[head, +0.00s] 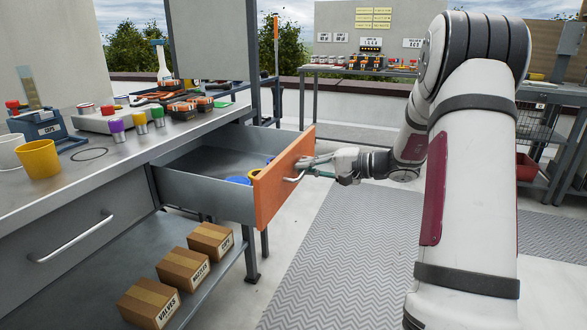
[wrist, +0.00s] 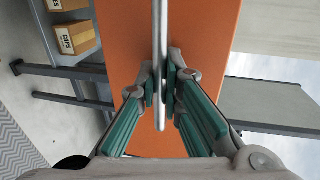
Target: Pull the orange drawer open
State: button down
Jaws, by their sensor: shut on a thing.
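The orange drawer (head: 283,177) stands pulled out from the workbench, its grey interior showing and blue and yellow round items (head: 240,180) inside near the front. Its orange front also fills the middle of the wrist view (wrist: 205,35). The metal bar handle (wrist: 160,45) runs along the front. My gripper (head: 303,168) is at the handle; in the wrist view its fingers (wrist: 161,85) are closed on the bar from both sides. The far back of the drawer is partly hidden under the bench top.
Cardboard boxes (head: 188,268) stand on the low shelf (head: 100,262) below the drawer. A grey drawer (head: 75,240) is shut at the left. The bench top holds a yellow cup (head: 39,159) and tools. Floor with a grey mat (head: 340,260) lies clear in front.

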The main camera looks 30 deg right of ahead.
jog(key=shift+s+d, duration=0.2)
jog(key=shift+s, duration=0.1)
jog(key=c, duration=2)
grip_release()
jog(key=v, duration=1.2)
